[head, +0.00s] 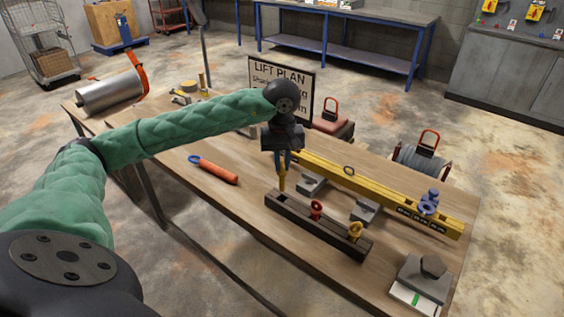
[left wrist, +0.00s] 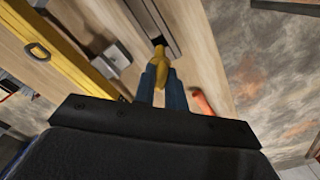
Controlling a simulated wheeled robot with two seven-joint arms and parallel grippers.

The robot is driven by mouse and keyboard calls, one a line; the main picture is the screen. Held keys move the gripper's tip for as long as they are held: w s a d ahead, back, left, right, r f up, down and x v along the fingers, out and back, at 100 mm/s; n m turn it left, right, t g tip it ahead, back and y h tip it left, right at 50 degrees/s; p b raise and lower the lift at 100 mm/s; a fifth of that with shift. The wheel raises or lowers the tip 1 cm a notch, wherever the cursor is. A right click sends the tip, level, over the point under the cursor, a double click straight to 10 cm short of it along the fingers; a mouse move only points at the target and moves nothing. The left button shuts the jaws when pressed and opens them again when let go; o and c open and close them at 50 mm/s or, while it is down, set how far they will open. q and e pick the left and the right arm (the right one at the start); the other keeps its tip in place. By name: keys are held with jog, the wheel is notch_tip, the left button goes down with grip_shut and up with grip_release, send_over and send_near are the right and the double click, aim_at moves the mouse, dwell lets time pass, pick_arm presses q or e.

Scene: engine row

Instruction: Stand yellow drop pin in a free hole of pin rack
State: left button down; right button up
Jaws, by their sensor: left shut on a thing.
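My left gripper (head: 282,163) points down over the left end of the pin rack, its blue fingers shut on a yellow drop pin (head: 282,182). The pin also shows between the fingers in the left wrist view (left wrist: 164,74). The pin is about upright, its lower end at the rack's left end; I cannot tell whether the tip is inside a hole. The pin rack (head: 295,218) is a long dark brown bar on the table. A red pin (head: 316,209) stands near its middle and another yellow pin (head: 355,232) near its right end. My right gripper is not in view.
A long yellow beam (head: 385,188) lies behind the rack on grey blocks (head: 312,185), with a blue shackle (head: 429,200) near its right end. An orange-handled tool (head: 216,170) lies left of the rack. A grey block (head: 425,280) sits at the front right.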

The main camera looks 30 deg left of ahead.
aim_at(282, 189)
pick_arm(q)
jog(key=shift+f+b, duration=3.75)
jog(key=shift+f, duration=0.1)
jog(key=c, duration=1.4)
grip_release()
jog(key=shift+o, duration=0.2)
jog(key=shift+r+b, duration=0.85)
jog(key=shift+r, duration=3.1)
jog(key=shift+f, duration=0.1)
